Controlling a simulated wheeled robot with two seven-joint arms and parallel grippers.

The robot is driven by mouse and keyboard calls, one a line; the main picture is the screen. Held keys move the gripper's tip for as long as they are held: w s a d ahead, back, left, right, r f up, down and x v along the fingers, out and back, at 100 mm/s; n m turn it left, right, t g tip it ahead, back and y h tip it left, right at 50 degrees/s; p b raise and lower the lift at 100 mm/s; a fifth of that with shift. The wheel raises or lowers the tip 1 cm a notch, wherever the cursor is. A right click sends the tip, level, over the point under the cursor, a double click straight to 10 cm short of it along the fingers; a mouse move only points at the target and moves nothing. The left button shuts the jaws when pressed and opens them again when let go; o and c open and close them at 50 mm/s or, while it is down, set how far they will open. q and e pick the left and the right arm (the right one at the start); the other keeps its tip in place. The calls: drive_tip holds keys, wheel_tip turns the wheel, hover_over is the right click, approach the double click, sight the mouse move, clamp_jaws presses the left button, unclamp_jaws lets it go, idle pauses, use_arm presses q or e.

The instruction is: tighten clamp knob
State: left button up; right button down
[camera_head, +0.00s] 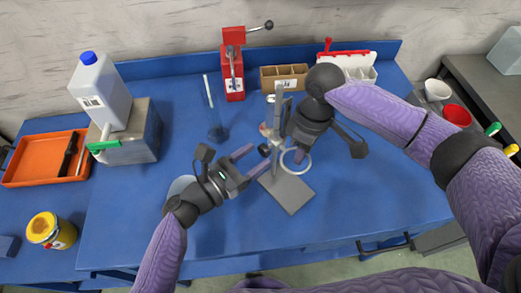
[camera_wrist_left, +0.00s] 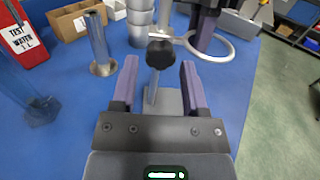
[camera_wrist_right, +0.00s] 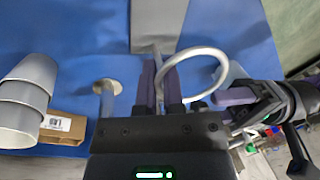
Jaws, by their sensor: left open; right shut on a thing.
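A grey support stand (camera_head: 292,194) with an upright rod stands near the table's middle. A metal ring clamp (camera_head: 308,163) is on it; the ring also shows in both wrist views (camera_wrist_left: 232,53) (camera_wrist_right: 221,76). The black clamp knob (camera_wrist_left: 160,52) points toward my left gripper (camera_wrist_left: 158,72). The left gripper is open, its fingers to either side of the knob's line; whether they reach the knob is unclear. My right gripper (camera_wrist_right: 161,72) is shut at the near side of the ring, seemingly on the ring clamp's stem; its fingertips partly hide the hold.
Behind the stand are a red press (camera_head: 233,65), a cardboard box (camera_head: 284,77) and a white box with compartments (camera_head: 357,73). A glass cylinder (camera_head: 216,130) stands left of the stand. A jug on a metal block (camera_head: 130,140) is further left. The front right tabletop is clear.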

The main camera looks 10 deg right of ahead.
use_arm(q)
drive_tip(key=shift+x, duration=1.1)
clamp_jaws()
